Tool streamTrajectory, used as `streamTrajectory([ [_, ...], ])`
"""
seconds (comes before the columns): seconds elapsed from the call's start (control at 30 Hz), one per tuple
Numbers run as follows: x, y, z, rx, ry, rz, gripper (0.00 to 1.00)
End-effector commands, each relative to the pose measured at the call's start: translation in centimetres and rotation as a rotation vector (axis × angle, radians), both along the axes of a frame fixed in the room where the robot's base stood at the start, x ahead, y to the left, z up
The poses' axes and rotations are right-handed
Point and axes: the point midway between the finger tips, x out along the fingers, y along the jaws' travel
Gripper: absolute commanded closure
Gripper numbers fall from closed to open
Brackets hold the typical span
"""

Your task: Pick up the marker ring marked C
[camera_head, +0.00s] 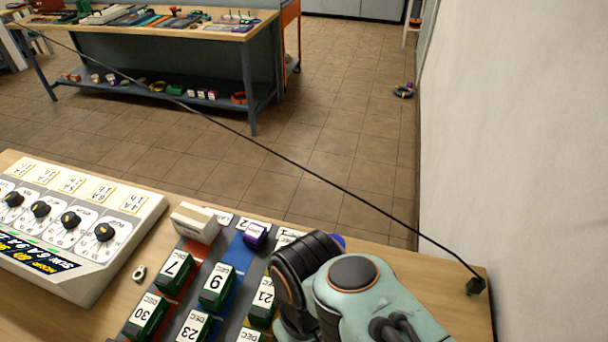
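A small pale ring with a dark centre (139,272) lies on the wooden tabletop, between the white dial box and the coloured tray. It may be a marker ring, but it is too small for me to read any letter on it. No letter C is legible on any ring in view. My arm, teal and black, fills the lower right and covers part of the tray. My gripper's fingers do not show.
A white box with black dials (104,233) stands at left. Green numbered blocks (216,287), a purple block (255,236) and a cream block (195,222) sit on the striped tray. A black cable (330,183) crosses the view. Bare tabletop (440,278) lies right of my arm.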

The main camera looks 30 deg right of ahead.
Motion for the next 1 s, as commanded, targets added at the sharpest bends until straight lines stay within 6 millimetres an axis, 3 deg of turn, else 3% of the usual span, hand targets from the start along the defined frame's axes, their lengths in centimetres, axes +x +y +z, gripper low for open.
streamTrajectory([
  [0.2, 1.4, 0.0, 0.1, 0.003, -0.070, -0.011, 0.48],
  [0.27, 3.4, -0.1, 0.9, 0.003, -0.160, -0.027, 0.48],
  [0.37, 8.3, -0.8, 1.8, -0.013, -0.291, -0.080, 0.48],
  [0.53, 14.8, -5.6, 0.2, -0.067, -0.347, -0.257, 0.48],
  [0.67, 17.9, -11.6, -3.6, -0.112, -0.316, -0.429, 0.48],
  [0.8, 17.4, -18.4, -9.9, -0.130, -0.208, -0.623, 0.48],
  [0.9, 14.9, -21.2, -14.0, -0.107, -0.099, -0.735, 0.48],
  [1.0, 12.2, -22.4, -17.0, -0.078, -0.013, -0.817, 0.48],
])
